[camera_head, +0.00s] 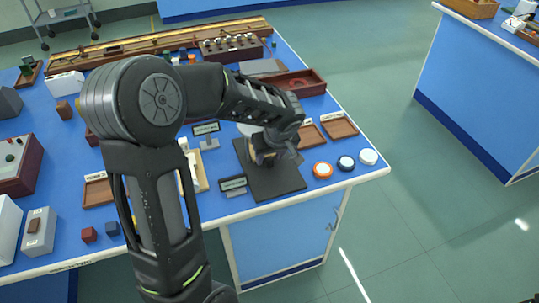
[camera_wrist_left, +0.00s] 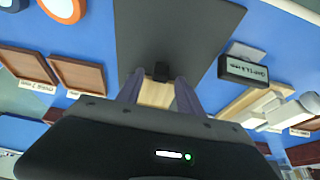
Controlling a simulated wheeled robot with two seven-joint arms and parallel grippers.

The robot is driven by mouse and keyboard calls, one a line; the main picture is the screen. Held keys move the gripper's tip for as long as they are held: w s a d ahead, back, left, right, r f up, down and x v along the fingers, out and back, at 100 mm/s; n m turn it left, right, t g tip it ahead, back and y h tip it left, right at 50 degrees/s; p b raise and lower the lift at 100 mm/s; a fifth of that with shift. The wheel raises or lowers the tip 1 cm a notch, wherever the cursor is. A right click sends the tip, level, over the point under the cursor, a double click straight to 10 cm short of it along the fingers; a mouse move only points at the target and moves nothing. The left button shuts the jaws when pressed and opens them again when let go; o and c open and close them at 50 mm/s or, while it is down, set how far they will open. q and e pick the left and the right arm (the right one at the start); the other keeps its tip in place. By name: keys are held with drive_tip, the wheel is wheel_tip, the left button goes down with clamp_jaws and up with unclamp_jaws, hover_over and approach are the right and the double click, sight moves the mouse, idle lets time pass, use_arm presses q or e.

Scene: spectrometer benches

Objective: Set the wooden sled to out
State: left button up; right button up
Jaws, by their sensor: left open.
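A light wooden block, which looks like the wooden sled (camera_wrist_left: 155,93), sits on a dark grey plate (camera_head: 283,183) near the front right of the blue bench. A small black post or knob (camera_wrist_left: 161,71) stands at its end. My left gripper (camera_head: 268,160) reaches down over the plate from above. In the left wrist view its two fingers (camera_wrist_left: 158,88) are open, one on each side of the wooden block. I cannot tell whether they touch it. The arm and gripper hide most of the block in the head view. My right gripper is not in view.
A small black display (camera_head: 233,184) stands at the plate's left edge, with a cream rail device (camera_head: 197,172) beyond it. An orange-ringed disc (camera_head: 322,170), a dark disc (camera_head: 346,163) and a white disc (camera_head: 368,157) lie to the right. Wooden trays (camera_head: 339,125) lie behind them.

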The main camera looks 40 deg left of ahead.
use_arm(q)
drive_tip(key=shift+w+a+f, duration=0.1)
drive_tip(key=shift+f, duration=0.25)
drive_tip(key=shift+c, duration=0.5)
clamp_jaws()
idle(0.8)
